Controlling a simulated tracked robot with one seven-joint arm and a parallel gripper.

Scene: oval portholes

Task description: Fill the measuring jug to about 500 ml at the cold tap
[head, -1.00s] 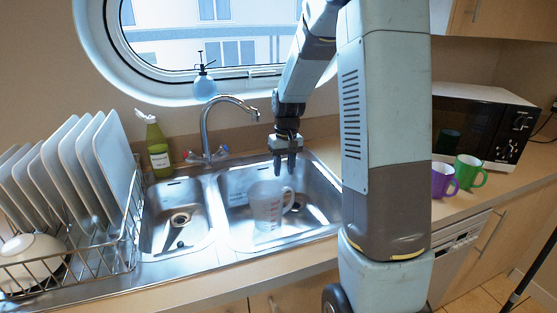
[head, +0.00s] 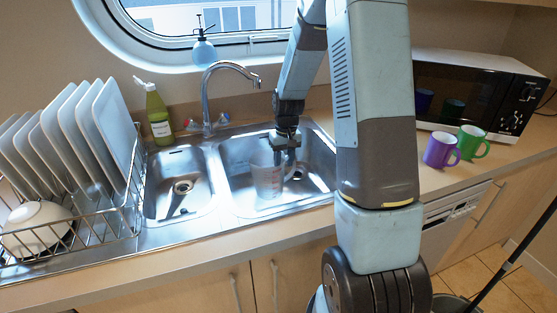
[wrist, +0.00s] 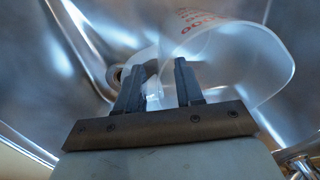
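The clear measuring jug (head: 268,184) with red markings stands upright in the right sink basin, its handle towards the right. My gripper (head: 285,163) points down at the handle side of the jug. In the wrist view, the jug (wrist: 245,55) lies beyond my fingers (wrist: 160,82), which are apart. A pale part of the handle (wrist: 153,90) shows between them; I cannot tell whether either finger touches it. The chrome swan-neck tap (head: 206,95) rises behind the sink, with a small knob on each side of its base. No water shows at the spout.
A dish rack (head: 100,220) with plates and a bowl stands left. A green bottle (head: 158,118) and a blue spray bottle (head: 204,50) are behind. Purple (head: 440,151) and green mugs (head: 473,143) stand right, by the microwave (head: 480,95).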

